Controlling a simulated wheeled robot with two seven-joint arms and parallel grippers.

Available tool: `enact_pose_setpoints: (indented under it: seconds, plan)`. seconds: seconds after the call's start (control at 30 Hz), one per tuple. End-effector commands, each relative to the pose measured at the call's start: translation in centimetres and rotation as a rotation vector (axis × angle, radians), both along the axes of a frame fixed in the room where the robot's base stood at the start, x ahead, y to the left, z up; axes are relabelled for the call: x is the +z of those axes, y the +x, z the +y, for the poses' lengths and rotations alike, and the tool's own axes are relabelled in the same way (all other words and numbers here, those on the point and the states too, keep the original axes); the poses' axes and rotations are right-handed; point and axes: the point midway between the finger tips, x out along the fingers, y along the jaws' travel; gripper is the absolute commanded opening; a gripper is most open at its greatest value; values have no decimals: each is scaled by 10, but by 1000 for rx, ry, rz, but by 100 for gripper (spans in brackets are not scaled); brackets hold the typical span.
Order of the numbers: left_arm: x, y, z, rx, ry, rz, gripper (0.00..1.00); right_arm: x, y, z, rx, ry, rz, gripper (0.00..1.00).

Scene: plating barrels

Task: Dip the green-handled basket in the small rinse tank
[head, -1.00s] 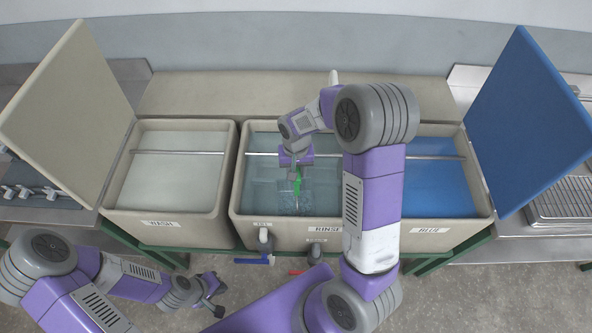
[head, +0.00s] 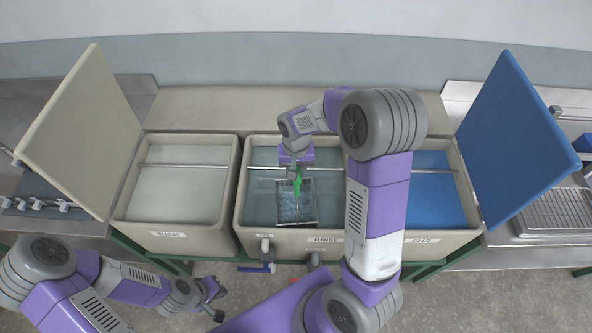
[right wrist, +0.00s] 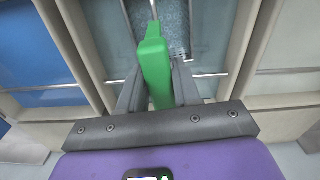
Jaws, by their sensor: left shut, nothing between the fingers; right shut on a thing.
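The basket (head: 295,203), a dark-rimmed mesh box, hangs over the rinse tank (head: 262,238), the middle one, filled with blue-grey water. Its rim and mesh look clear and seem above the water; whether its bottom still touches the water I cannot tell. My right gripper (head: 296,168) is shut on the basket's green handle (head: 298,185). In the right wrist view the green handle (right wrist: 154,62) stands between the fingers, with the mesh (right wrist: 172,28) beyond. My left gripper (head: 216,300) is shut and empty, low in front of the tanks.
The wash tank (head: 165,242) is on the left, with a raised beige lid (head: 85,130). A tank with blue liquid (head: 430,190) is on the right, with a raised blue lid (head: 515,140). A metal rod (head: 190,166) crosses the tanks. Valves (head: 266,250) stick out in front.

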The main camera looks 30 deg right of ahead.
Motion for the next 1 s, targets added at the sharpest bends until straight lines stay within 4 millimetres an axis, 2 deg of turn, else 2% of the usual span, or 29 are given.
enact_pose_setpoints:
  seconds: [0.03,1.0]
  plan:
    - [7,0,0,0,0,0,0,9,1,0,0,0,-4,0]
    - [73,0,0,0,0,0,0,96,1,0,0,0,-4,0]
